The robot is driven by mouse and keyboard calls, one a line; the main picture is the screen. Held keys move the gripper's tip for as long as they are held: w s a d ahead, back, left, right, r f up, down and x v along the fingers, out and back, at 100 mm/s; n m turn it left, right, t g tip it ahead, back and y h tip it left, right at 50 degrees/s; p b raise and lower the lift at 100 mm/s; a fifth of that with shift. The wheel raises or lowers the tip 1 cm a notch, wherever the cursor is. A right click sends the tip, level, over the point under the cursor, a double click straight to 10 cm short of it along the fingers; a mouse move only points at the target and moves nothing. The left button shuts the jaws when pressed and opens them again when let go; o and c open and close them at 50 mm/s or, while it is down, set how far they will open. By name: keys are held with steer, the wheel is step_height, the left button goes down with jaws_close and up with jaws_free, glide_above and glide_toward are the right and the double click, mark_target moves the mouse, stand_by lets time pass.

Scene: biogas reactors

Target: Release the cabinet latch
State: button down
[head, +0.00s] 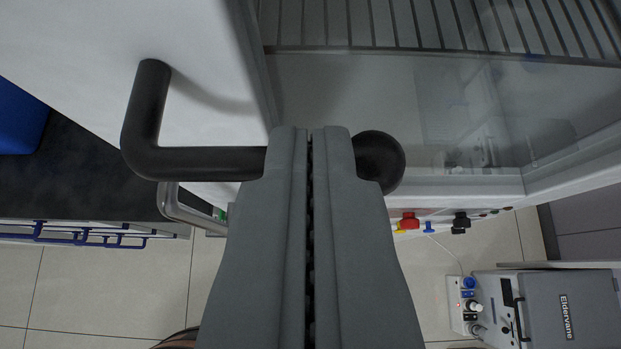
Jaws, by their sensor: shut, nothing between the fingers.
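A dark L-shaped handle (190,163) stands out from the white cabinet door (110,45) at the left. Its long arm runs right and passes out of sight at my gripper. A dark round knob (382,161) shows just right of the fingers, seemingly at the end of the same handle. My gripper (311,135) is shut and empty, its tips pointing up the picture over the handle's middle. The fingers hide that stretch. I cannot tell whether they touch it.
Right of the gripper is a transparent panel (400,110) with a wire shelf (420,25) behind it. Red and black fittings (409,220) sit below its edge. A grey device (570,310) stands at the lower right. A blue bin (18,118) is at the left. Tiled floor (100,275) shows below.

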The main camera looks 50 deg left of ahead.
steer(key=shift+w+f+m, duration=0.15)
steer(key=shift+f+m, duration=0.15)
steer(key=shift+f, duration=0.05)
stand_by(0.3)
step_height(320, 180, down, 7)
steer(key=m+g+y, duration=0.5)
steer(key=m+y, duration=0.1)
steer(key=shift+s+a+f+m, duration=0.15)
steer(key=shift+s+a+m, duration=0.15)
steer(key=shift+s, duration=0.15)
stand_by(0.6)
